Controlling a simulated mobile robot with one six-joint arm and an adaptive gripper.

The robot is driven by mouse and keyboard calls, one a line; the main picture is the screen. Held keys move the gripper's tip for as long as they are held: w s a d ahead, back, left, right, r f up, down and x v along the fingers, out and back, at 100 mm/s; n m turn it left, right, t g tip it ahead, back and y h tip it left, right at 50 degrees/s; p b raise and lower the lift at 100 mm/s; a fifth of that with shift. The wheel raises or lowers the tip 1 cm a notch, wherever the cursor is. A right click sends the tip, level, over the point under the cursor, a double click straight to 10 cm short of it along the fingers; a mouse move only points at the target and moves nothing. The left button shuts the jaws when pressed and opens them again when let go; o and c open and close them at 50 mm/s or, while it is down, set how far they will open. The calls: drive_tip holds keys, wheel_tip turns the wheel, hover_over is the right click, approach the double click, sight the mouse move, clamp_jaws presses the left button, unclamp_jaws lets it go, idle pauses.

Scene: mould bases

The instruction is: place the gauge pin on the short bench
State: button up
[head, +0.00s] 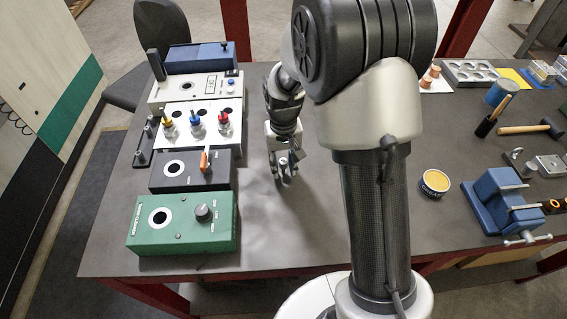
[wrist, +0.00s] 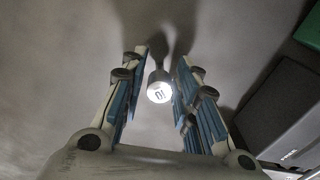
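The gauge pin (wrist: 159,88) shows in the wrist view as a small dark cylinder with a bright, marked end face towards the camera. The gripper looks open around the pin. In the head view my gripper (head: 285,181) points down low over the dark-topped bench (head: 270,225), right of the row of boxes; the pin cannot be made out there. Whether the pin touches the bench top is not clear. I cannot tell whether this bench is the short one.
A green box with a knob (head: 182,224), a dark box (head: 190,172) and a white block with coloured-topped pieces (head: 203,122) line the left side. Bench top around the gripper is clear.

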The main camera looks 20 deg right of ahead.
sight(283, 161)
drive_tip(key=shift+o, duration=0.3)
drive_tip(key=s+r+p, duration=0.3)
drive_tip(key=r+p, duration=0.1)
drive_tip(key=r, duration=1.4)
drive_tip(key=s+r+t, duration=0.2)
drive_tip(key=s+r, duration=0.1)
drive_tip(key=s, duration=0.7)
drive_tip(key=s+r+t, duration=0.2)
drive_tip(key=s+r, duration=0.2)
drive_tip(key=s, duration=0.7)
drive_tip(key=shift+r+n+t, duration=0.25)
drive_tip(key=shift+n+t, duration=0.05)
drive_tip(key=shift+n, duration=0.1)
